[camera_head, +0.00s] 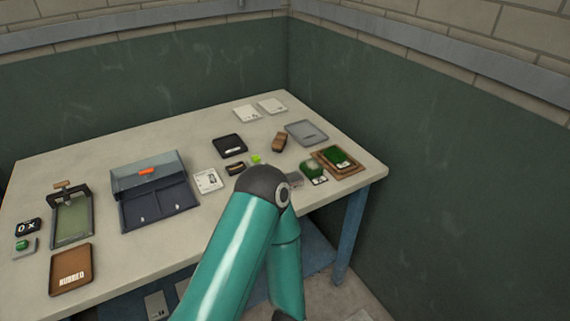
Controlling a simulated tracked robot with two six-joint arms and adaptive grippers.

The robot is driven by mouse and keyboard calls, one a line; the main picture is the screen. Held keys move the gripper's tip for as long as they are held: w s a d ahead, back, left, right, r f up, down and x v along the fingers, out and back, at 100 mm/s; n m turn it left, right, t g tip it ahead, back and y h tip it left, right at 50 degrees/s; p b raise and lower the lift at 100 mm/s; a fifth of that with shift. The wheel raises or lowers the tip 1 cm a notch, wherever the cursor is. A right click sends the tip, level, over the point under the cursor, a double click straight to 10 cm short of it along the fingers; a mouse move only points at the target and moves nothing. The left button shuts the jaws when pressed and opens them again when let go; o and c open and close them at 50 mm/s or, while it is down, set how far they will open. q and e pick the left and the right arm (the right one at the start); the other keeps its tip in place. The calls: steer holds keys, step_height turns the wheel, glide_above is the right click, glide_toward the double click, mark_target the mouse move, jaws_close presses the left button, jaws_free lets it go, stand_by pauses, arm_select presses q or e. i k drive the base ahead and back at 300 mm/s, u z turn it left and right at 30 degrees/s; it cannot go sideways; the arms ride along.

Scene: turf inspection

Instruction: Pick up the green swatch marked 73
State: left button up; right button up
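Two green swatch-like pieces lie at the right of the table. One green piece (311,168) has a white label at its front edge. The other green piece (337,155) lies in a brown wooden tray (349,172) and also has a white label. The marks are too small to read, so I cannot tell which is 73. One teal arm of mine rises from the bottom middle, its dark joint in front of the table near the first green piece. I cannot make out a gripper on it. No other arm shows.
The pale table (231,259) also holds a grey tray (307,132), a brown block (279,142), a black box (229,146), a dark blue case (160,207), a clamp-like frame (72,219) and a brown tray (71,270). Dark green walls stand behind and right.

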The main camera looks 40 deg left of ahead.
mark_target(333, 154)
steer(key=u, duration=0.25)
steer(key=i, duration=0.8)
steer(key=u, duration=0.35)
steer(key=k, duration=0.9)
steer(key=u, duration=0.2)
steer(key=i, duration=0.9)
steer(key=z, duration=0.1)
